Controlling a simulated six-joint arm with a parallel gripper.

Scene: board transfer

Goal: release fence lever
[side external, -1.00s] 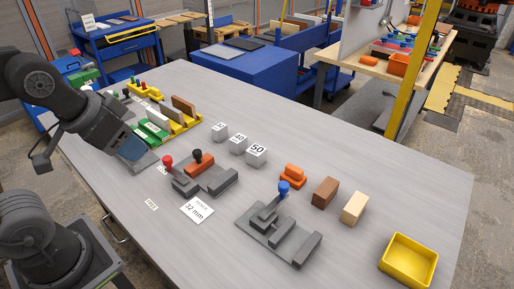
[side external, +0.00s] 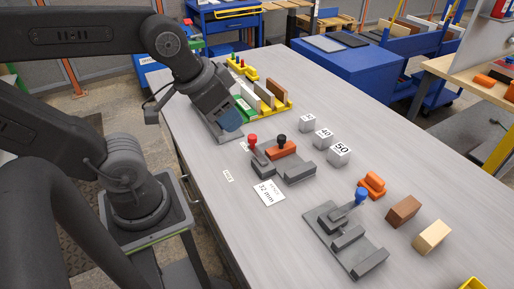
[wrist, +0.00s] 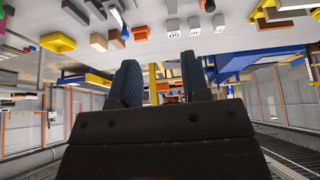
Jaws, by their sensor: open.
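A dark grey fence fixture (side external: 297,169) with an orange block (side external: 281,150) stands on the table in the side view. It carries a red-knobbed lever (side external: 252,140) and a black knob (side external: 282,140); both stand up. Which one is the fence lever I cannot tell. A card reading 32 mm (side external: 268,192) lies in front. My gripper (side external: 231,119) is behind and left of the red knob, apart from it, near the green rack. In the wrist view my gripper (wrist: 161,75) has its two blue fingers apart with nothing held between them.
Grey blocks, one marked 50 (side external: 339,154), stand right of the fixture. A second grey fixture with a blue knob (side external: 361,195) is nearer the camera, with brown (side external: 403,210) and tan (side external: 432,237) blocks beside it. A rack with upright boards (side external: 262,98) is close behind my gripper.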

